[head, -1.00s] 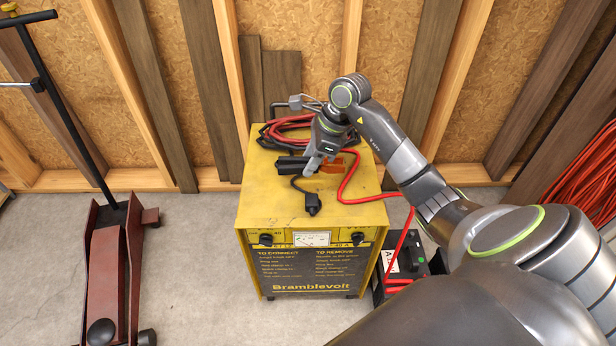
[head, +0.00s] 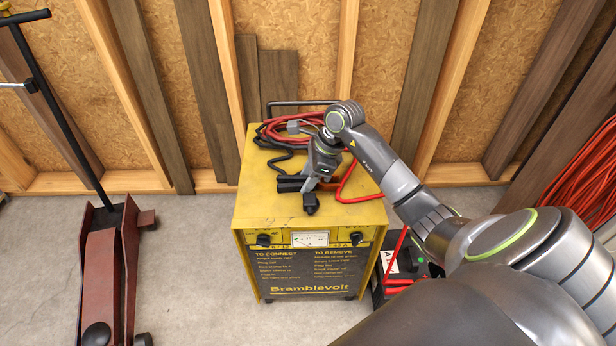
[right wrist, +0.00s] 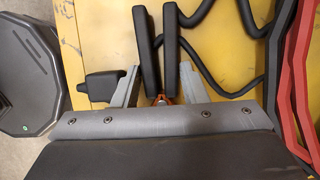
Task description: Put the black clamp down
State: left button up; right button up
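The black clamp (head: 288,184) is at the top of the yellow charger (head: 250,208), its two handles pointing left. My right gripper (head: 310,186) is closed around it. In the right wrist view the handles (right wrist: 147,50) lie between the fingers of the gripper (right wrist: 160,80). A bit of the clamp's copper-coloured jaws (right wrist: 160,99) shows there; in the head view they are hidden. I cannot tell whether the clamp touches the charger top. My left gripper is out of view.
A black plug-like piece (head: 311,203) sits just in front of the clamp. Red cable (head: 275,130) and black cable lie coiled at the charger's back. A dark battery (head: 408,264) stands on the floor at right, a red floor jack (head: 103,265) at left. The charger's front left top is clear.

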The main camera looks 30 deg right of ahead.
jog(key=shift+o, duration=0.8)
jog(key=shift+r, duration=0.2)
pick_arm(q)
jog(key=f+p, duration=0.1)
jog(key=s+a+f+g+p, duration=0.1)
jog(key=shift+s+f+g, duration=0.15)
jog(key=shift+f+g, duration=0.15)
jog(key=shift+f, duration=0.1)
pick_arm(e)
jog(key=v, duration=1.2)
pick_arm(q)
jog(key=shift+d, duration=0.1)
pick_arm(e)
jog(key=shift+a, duration=0.1)
